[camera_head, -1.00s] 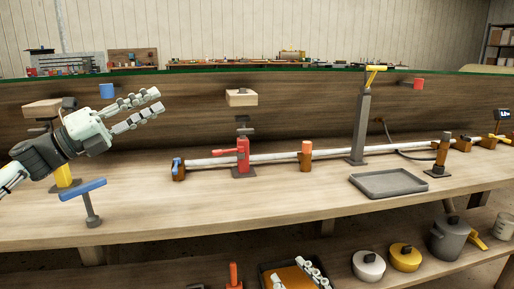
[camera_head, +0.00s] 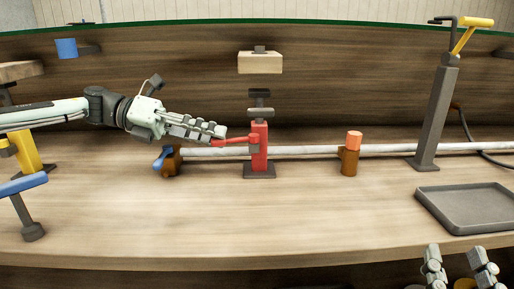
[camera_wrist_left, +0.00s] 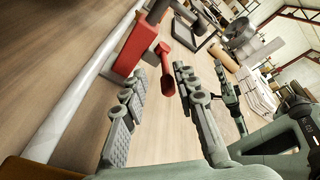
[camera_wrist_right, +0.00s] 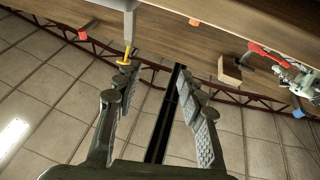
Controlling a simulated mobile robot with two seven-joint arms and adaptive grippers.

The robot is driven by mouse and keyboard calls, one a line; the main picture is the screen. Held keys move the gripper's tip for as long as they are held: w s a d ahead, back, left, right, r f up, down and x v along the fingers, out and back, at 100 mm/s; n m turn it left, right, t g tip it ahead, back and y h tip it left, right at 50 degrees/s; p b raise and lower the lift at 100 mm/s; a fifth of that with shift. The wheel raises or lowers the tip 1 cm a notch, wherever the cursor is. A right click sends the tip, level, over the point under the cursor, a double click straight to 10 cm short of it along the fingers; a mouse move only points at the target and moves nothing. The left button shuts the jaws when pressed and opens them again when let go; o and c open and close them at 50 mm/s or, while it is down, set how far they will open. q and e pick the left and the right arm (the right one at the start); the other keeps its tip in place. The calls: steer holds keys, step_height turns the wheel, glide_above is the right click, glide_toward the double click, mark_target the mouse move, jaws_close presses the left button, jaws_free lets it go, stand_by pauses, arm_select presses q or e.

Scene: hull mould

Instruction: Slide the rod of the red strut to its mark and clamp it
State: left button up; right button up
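The red strut (camera_head: 259,152) stands upright on a dark foot on the bench. Its short dark rod carries a flat grey plate (camera_head: 260,95), with a gap below a pale wooden block (camera_head: 260,62). I cannot make out a mark on the rod. Its red clamp lever (camera_head: 234,140) points left. My left gripper (camera_head: 215,136) is at the lever's free end. In the left wrist view its fingers (camera_wrist_left: 157,85) are open, with the lever's red end (camera_wrist_left: 167,74) near their tips; contact is unclear. My right gripper (camera_wrist_right: 154,75) is open and empty, low at the bench front.
A grey tray (camera_head: 468,207) and a tall grey post (camera_head: 435,115) stand right. A blue-handled stand (camera_head: 27,210) is left.

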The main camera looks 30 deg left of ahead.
mark_target(226, 141)
arm_select(q)
steer(key=shift+s+d, duration=0.35)
steer(key=shift+s, duration=0.1)
steer(key=p+x, duration=0.1)
steer(key=x, duration=0.5)
steer(key=shift+w+d+f, duration=0.25)
steer(key=shift+w+d, duration=0.05)
steer(key=shift+d, duration=0.1)
arm_select(e)
steer(key=shift+w+d+f+g+h, duration=0.15)
steer(key=shift+w+f+g+h, duration=0.1)
steer(key=shift+f+g, duration=0.3)
steer(key=shift+w+d+f+g+h, duration=0.15)
steer(key=shift+w+f+g+h, duration=0.15)
steer(key=shift+f, duration=0.4)
arm_select(q)
steer(key=shift+c, duration=0.5)
jaws_close()
